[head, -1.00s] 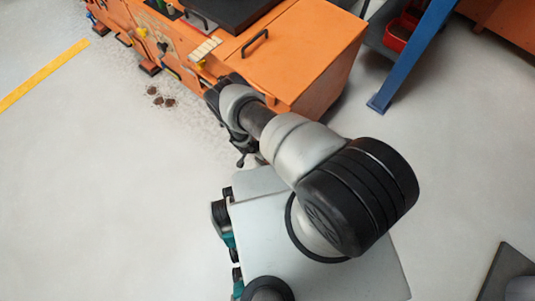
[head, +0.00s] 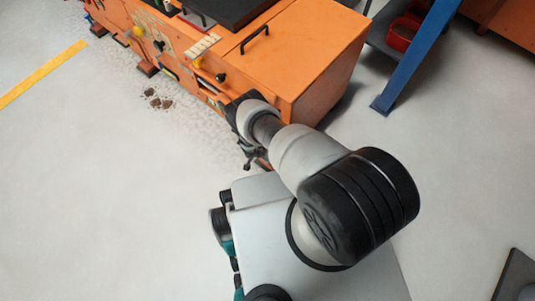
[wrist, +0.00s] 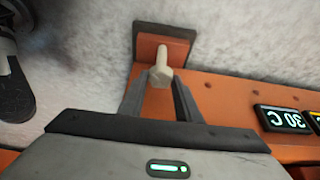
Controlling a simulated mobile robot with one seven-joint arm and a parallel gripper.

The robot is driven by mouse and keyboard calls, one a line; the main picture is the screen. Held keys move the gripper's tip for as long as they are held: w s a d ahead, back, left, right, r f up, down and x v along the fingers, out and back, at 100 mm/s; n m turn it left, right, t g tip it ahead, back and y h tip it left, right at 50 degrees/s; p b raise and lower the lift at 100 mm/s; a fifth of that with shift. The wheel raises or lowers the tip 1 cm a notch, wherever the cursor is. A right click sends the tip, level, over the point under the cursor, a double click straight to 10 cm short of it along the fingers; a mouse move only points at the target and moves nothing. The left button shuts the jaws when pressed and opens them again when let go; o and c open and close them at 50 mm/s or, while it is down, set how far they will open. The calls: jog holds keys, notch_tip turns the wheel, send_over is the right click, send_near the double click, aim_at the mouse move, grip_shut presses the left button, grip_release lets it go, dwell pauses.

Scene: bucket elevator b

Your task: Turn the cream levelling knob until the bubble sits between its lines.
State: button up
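The cream knob (wrist: 161,72) shows in the wrist view, with a hexagonal head and a thin stem running up towards an orange foot with a dark edge (wrist: 165,42). My gripper (wrist: 158,82) is open, one finger to each side of the knob's head. Gaps show on both sides, so the fingers do not appear to touch it. I cannot tell whether the tips reach its depth. In the head view my arm hides the knob and most of my gripper. I cannot make out the bubble or its lines in either view.
The orange machine (head: 300,60) fills the top of the head view. A blue post (head: 415,60) and red bin (head: 402,32) stand at right. Brown spots (head: 157,100) lie on the floor; the left floor is clear.

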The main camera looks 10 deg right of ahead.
jog(key=c, duration=0.4)
jog(key=shift+c, duration=0.2)
jog(key=shift+s+d+n+t+y, duration=0.1)
jog(key=shift+n+t+y, duration=0.3)
jog(key=shift+n, duration=1.1)
jog(key=o, duration=1.1)
jog(key=shift+c, duration=0.2)
